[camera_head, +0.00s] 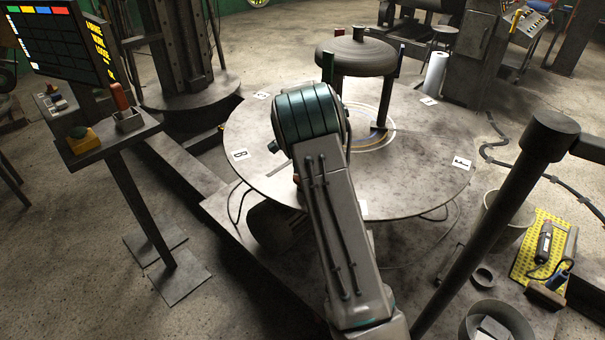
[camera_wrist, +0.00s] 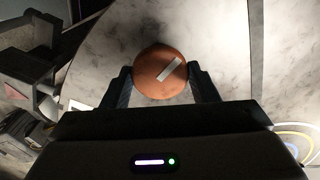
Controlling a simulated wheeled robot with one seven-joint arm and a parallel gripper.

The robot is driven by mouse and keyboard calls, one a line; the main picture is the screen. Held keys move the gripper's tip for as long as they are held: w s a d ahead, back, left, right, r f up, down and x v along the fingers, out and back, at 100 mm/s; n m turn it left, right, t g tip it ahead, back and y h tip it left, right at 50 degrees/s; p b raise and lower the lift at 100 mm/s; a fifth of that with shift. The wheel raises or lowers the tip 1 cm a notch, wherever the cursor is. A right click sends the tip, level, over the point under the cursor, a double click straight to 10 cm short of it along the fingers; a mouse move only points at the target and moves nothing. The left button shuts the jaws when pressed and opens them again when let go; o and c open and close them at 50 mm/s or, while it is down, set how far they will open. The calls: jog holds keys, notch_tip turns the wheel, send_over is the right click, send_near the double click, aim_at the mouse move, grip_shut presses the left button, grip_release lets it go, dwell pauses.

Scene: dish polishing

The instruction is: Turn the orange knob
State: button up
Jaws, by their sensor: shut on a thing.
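The orange knob (camera_wrist: 153,78) shows in the wrist view as a round disc with a pale slanted bar mark on its top. My gripper (camera_wrist: 160,84) has one finger on each side of the knob, and both fingers touch it. The gripper is shut on the knob. In the head view my arm hides the gripper and nearly all of the knob.
A round table (camera_head: 420,190) with letter cards lies around my arm. A dark domed disc (camera_head: 356,57) stands on posts at its back. A dark post (camera_head: 480,220) rises at right. A control stand (camera_head: 110,140) with a screen (camera_head: 60,45) is at left.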

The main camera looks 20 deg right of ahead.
jog(key=shift+r, duration=0.1)
dwell(0.3)
jog(key=o, duration=1)
notch_tip(320, 180, up, 14)
jog(key=shift+b, duration=0.35)
